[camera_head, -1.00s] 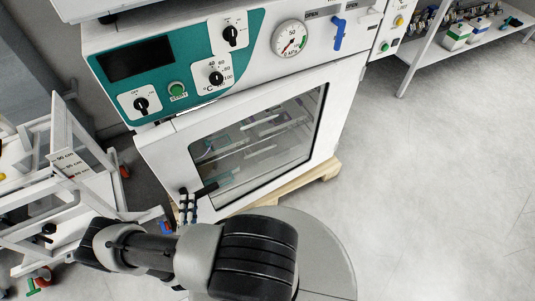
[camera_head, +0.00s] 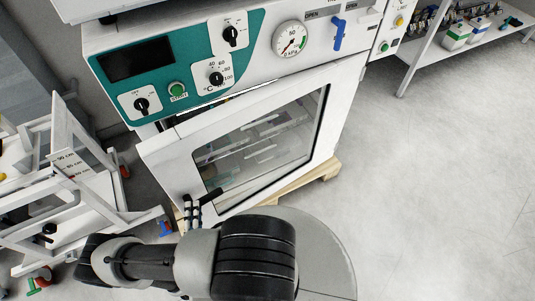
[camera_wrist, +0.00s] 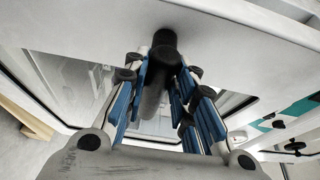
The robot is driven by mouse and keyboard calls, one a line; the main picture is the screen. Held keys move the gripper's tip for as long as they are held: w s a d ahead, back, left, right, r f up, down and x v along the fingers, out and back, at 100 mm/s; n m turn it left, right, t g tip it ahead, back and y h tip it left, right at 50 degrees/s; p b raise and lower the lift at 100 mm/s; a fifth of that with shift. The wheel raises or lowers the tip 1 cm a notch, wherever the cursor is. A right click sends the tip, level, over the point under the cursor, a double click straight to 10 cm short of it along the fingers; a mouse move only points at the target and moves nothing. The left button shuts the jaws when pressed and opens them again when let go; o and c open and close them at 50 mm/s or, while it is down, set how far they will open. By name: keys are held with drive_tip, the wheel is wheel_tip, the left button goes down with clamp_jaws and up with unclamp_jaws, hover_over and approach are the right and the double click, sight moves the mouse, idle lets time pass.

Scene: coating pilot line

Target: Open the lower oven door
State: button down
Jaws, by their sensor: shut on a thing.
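The lower oven door (camera_head: 172,163) is white with a dark-edged glass window (camera_head: 262,145). It stands ajar, with a gap under the teal control panel at its left side. Its black handle (camera_head: 211,195) is at the lower left of the door. My gripper (camera_head: 192,209) is at the handle, mostly hidden behind my arm in the head view. In the wrist view, the blue-padded fingers of my gripper (camera_wrist: 160,92) are shut on the black handle (camera_wrist: 158,75), one on each side.
The teal control panel (camera_head: 185,62) with knobs and a gauge (camera_head: 291,38) is above the door. A white cart frame (camera_head: 75,165) stands close at the left. A wooden pallet (camera_head: 325,172) lies under the oven. The floor at the right is clear.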

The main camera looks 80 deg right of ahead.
drive_tip(key=shift+s+a+t, duration=0.15)
drive_tip(key=shift+s+a, duration=0.3)
drive_tip(key=shift+s, duration=0.2)
drive_tip(key=shift+s+a+t, duration=0.15)
drive_tip(key=shift+s+a, duration=0.3)
drive_tip(key=shift+s, duration=0.2)
drive_tip(key=shift+s+a+n, duration=0.1)
drive_tip(key=shift+n, duration=0.2)
